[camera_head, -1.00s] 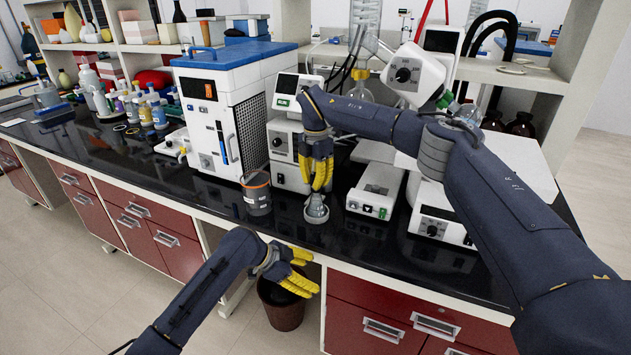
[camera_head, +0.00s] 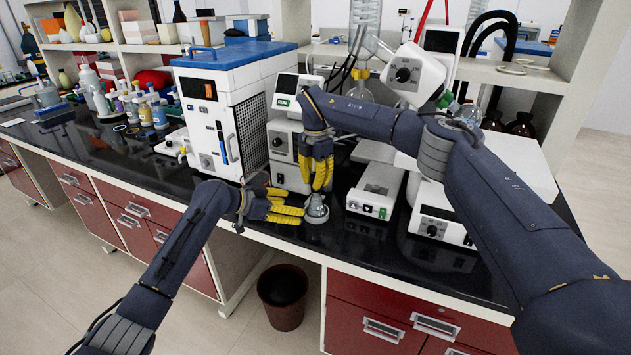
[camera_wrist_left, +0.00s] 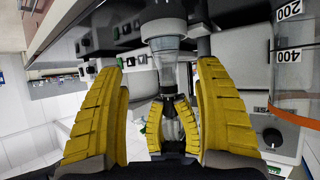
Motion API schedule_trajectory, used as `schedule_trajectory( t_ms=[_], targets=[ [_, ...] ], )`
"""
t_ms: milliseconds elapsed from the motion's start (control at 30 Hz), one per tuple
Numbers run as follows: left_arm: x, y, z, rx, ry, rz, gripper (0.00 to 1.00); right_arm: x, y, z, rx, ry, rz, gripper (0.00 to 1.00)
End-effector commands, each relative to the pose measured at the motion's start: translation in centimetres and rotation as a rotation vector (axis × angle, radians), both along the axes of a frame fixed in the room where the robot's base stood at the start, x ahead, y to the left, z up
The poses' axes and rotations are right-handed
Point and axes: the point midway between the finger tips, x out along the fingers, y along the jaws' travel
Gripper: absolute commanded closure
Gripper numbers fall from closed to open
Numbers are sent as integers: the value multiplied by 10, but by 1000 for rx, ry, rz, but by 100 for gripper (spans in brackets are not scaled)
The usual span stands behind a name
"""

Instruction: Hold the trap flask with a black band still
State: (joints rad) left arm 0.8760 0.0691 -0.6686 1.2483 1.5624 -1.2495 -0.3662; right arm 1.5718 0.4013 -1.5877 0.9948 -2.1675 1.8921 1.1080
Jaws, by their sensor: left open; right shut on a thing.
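The trap flask (camera_head: 317,212) stands on the black bench near its front edge, its upper part hidden by yellow fingers in the head view. My right gripper (camera_head: 322,186) reaches down from above and is shut on the flask's upper part. In the left wrist view the flask's clear body (camera_wrist_left: 169,76) shows between my left fingers, with the right gripper (camera_wrist_left: 172,122) around it. My left gripper (camera_head: 300,207) is open at the bench edge, just left of the flask; its fingers (camera_wrist_left: 160,110) lie either side of the flask in the wrist picture. Contact cannot be told.
A beaker with an orange band (camera_wrist_left: 288,104) stands close beside my left gripper, partly hidden in the head view. A blue-topped machine (camera_head: 232,100) stands behind it. A white stirrer (camera_head: 376,190) is to the flask's right. A bin (camera_head: 283,297) stands on the floor below.

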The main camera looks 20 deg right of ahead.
Motion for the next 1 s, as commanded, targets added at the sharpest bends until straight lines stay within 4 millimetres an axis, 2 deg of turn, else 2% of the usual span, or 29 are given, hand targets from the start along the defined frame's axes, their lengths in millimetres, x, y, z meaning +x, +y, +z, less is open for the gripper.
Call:
schedule_trajectory(
  t_ms=[267, 700, 1000],
  targets=[
    [11, -9, -2, -17, 7, 24, 29, 0, 0, 0, 0, 0, 0, 100],
    [23, -53, -27, -15, 8, 23, 29, 0, 0, 0, 0, 0, 0, 100],
    [31, -74, -39, -16, 8, 24, 29, 0, 0, 0, 0, 0, 0, 100]
  ],
)
